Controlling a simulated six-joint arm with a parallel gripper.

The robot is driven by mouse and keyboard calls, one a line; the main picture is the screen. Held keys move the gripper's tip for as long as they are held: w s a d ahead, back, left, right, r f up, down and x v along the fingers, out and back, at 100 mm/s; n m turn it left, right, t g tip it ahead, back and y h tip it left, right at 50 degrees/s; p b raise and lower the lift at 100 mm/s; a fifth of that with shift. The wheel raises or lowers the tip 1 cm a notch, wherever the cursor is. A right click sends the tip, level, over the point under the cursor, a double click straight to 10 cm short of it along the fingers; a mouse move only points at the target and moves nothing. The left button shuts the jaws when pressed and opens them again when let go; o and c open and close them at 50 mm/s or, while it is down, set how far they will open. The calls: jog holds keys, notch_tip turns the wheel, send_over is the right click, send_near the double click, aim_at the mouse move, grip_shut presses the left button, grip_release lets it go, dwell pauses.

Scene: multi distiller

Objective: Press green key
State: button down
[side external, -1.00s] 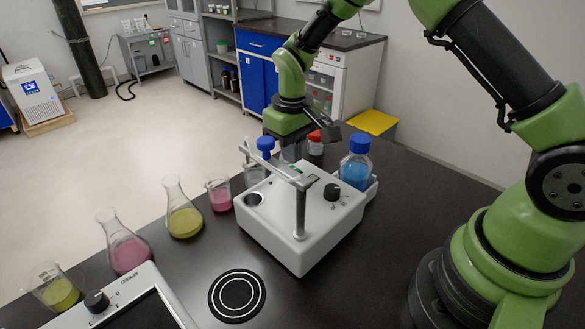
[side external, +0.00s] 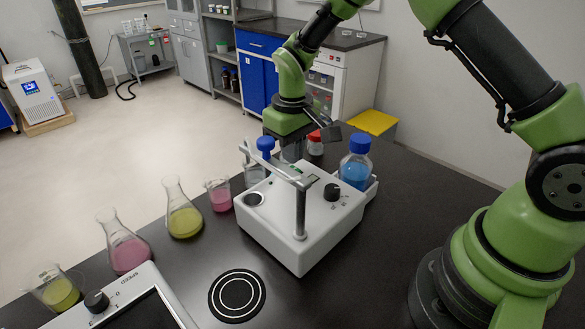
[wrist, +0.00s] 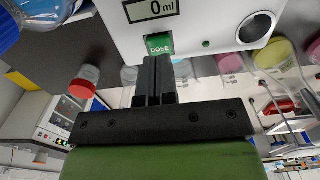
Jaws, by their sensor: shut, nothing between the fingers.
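The green key (wrist: 159,45), marked DOSE, sits on the white device's panel (wrist: 205,18) under a display (wrist: 152,8) reading 0 ml. In the wrist view my gripper (wrist: 156,62) has its dark fingers together and empty, with the tips at the key's lower edge. I cannot tell whether they touch it. In the side view the white device (side external: 270,222) stands on the dark bench, and my gripper (side external: 288,150) is behind it, partly hidden by the device's post and arm. A small green patch shows on the device's top there.
A blue-capped bottle (side external: 355,165) stands right of the device and a red-capped one (side external: 315,145) behind it. Flasks with yellow (side external: 184,221) and pink (side external: 128,252) liquid stand at the left. A metal post (side external: 301,210) rises at the device's front.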

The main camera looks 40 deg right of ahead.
jog(key=shift+f, duration=1.25)
dwell(0.4)
jog(key=shift+r, duration=3.55)
jog(key=shift+r, duration=0.1)
jog(key=s+r+m+t, duration=0.1)
jog(key=s+r, duration=0.1)
jog(key=r, duration=0.3)
jog(key=s+r+t, duration=0.1)
jog(key=s+r, duration=0.2)
jog(key=r, duration=0.1)
jog(key=s+r+m+t+y, duration=0.1)
jog(key=s+r+t, duration=0.1)
jog(key=s, duration=0.6)
jog(key=s+a+r+m+t+y, duration=0.1)
jog(key=s+r+m+t, duration=0.1)
jog(key=s+r, duration=0.3)
jog(key=s+t, duration=0.1)
jog(key=s, duration=0.3)
jog(key=shift+a, duration=0.25)
